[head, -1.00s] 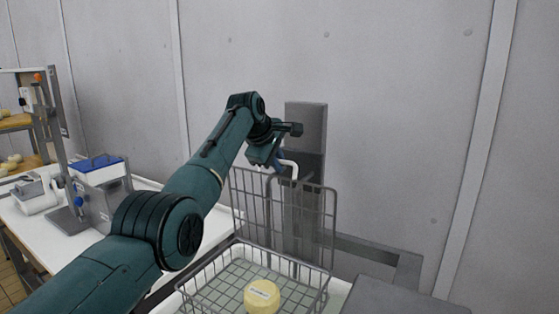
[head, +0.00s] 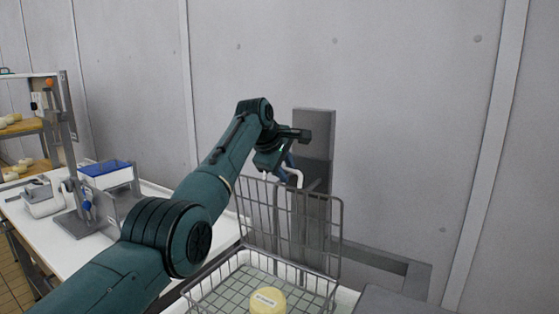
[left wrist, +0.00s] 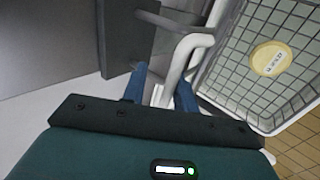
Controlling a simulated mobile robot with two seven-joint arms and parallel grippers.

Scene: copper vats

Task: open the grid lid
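The grid lid (head: 262,213), a grey wire frame, stands upright at the back of the wire basket (head: 205,287). A white handle (head: 297,178) shows at the lid's top, beneath my left gripper (head: 284,166). In the left wrist view the blue fingers of my left gripper (left wrist: 160,92) are apart, with the white handle (left wrist: 178,62) running between and beyond them. Some space shows beside the handle, so the fingers do not look clamped on it. A round yellow cheese with a label (head: 267,300) lies in the basket. My right gripper is not in view.
A grey post (head: 315,140) stands against the wall right behind the lid. A white table (head: 60,238) with a blue-topped box (head: 106,172) is at the left. A grey surface (head: 395,300) is at the lower right. The wall above is clear.

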